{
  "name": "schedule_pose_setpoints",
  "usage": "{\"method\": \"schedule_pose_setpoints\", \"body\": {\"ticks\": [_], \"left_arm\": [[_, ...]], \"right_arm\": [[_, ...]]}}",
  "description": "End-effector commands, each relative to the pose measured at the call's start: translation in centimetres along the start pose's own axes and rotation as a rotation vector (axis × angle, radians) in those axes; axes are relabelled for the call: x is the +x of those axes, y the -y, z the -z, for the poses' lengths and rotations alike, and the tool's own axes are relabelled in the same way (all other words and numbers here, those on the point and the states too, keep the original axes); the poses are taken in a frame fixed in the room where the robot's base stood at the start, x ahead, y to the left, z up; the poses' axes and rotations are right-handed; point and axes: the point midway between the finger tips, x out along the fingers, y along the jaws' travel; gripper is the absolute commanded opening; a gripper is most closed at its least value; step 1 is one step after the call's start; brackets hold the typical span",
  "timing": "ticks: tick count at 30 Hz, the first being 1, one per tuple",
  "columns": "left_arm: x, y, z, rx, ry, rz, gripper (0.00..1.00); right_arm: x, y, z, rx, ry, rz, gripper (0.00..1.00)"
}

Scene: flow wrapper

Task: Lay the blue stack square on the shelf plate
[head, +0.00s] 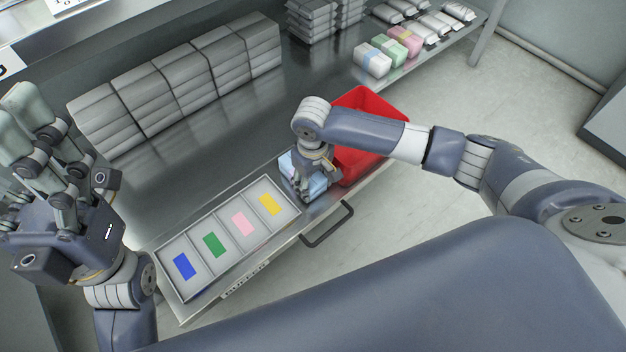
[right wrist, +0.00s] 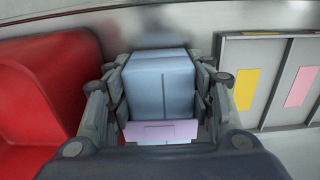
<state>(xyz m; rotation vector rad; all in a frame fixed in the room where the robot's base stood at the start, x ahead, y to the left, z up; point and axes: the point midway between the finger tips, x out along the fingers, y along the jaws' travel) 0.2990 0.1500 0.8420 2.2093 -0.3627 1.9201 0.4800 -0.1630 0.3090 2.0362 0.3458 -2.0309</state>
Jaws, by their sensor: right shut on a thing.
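The blue stack (head: 289,163) is a pale blue block with a lilac band across its near face in the right wrist view (right wrist: 160,85). My right gripper (head: 310,180) is shut on it, with a finger on each side in the wrist view (right wrist: 158,105). The stack is between the red bin and the label tray, at the front of the metal shelf plate (head: 215,160). I cannot tell whether its underside touches the plate. My left gripper (head: 22,115) is at the far left, fingers upward, and looks open and empty.
A tray (head: 228,234) with blue, green, pink and yellow labels lies left of the stack. A red bin (head: 378,98) stands close on its right, also in the wrist view (right wrist: 45,80). Grey stacks (head: 180,85) line the back. A handle (head: 328,226) juts from the front edge.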

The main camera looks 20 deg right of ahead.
Motion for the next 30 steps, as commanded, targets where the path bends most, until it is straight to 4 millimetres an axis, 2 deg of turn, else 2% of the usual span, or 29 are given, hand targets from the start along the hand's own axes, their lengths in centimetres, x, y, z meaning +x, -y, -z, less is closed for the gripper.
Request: {"method": "schedule_pose_setpoints", "body": {"ticks": [18, 19, 21, 22, 30], "left_arm": [[-0.04, 0.00, 0.07, -0.001, 0.003, 0.002, 0.73], [-0.05, 0.00, 0.07, -0.001, 0.003, 0.002, 0.73], [-0.05, -0.01, 0.07, -0.001, 0.003, 0.002, 0.73], [-0.05, -0.01, 0.07, -0.001, 0.003, 0.002, 0.73], [-0.06, 0.00, 0.05, -0.001, 0.003, 0.002, 0.73]], "right_arm": [[0.31, 0.02, -0.02, 0.001, 0.001, 0.000, 0.24], [0.31, 0.02, -0.01, 0.001, 0.001, 0.001, 0.54], [0.30, 0.02, -0.01, 0.001, 0.001, 0.001, 0.69], [0.30, 0.02, -0.01, 0.000, 0.001, 0.001, 0.73], [0.30, 0.02, -0.01, 0.000, 0.001, 0.000, 0.73]]}}
